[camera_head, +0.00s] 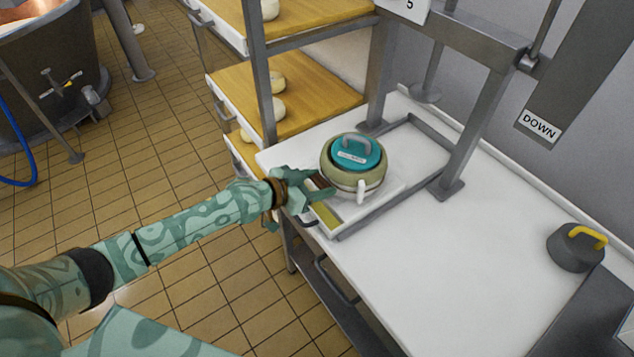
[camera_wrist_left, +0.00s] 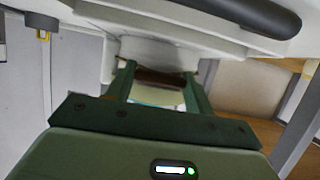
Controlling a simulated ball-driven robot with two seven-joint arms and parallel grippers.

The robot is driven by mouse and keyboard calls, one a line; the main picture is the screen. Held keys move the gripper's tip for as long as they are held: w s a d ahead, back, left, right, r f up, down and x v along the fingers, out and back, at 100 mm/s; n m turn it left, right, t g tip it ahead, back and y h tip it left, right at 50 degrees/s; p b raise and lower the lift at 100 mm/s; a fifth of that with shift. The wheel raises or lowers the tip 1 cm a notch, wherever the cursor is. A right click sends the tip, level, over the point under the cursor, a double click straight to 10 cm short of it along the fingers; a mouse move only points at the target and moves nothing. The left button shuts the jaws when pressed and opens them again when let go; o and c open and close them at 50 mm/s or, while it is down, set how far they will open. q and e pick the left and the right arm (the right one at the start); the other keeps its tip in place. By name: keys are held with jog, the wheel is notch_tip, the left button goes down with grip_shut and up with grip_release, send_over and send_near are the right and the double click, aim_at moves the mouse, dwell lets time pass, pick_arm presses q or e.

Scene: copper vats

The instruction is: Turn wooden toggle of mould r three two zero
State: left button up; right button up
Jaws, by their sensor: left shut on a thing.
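A round mould (camera_head: 342,176) in pale olive-cream stands on a white board under the press. It has a teal lid (camera_head: 357,153) with a grey handle and a small label I cannot read clearly. A white spout-like piece sticks out at its front. My left gripper (camera_head: 322,187) is at the mould's left side, shut on a dark brown bar that looks like the wooden toggle (camera_wrist_left: 160,78). In the left wrist view the bar lies across between the two fingers (camera_wrist_left: 160,86). How the bar joins the mould is hidden. My right gripper is not in view.
A grey frame (camera_head: 425,128) surrounds the board on the white table (camera_head: 440,260). A grey weight (camera_head: 572,252) with a yellow handle stands at the right. Shelves with cheeses on wooden boards (camera_head: 318,92) stand behind. The table's middle is clear.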

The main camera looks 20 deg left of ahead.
pick_arm(q)
jog(key=o, duration=1)
jog(key=shift+s, duration=0.1)
jog(key=p+v, duration=0.3)
jog(key=v, duration=1.3)
jog(key=shift+s+a, duration=0.1)
jog(key=shift+a, duration=0.05)
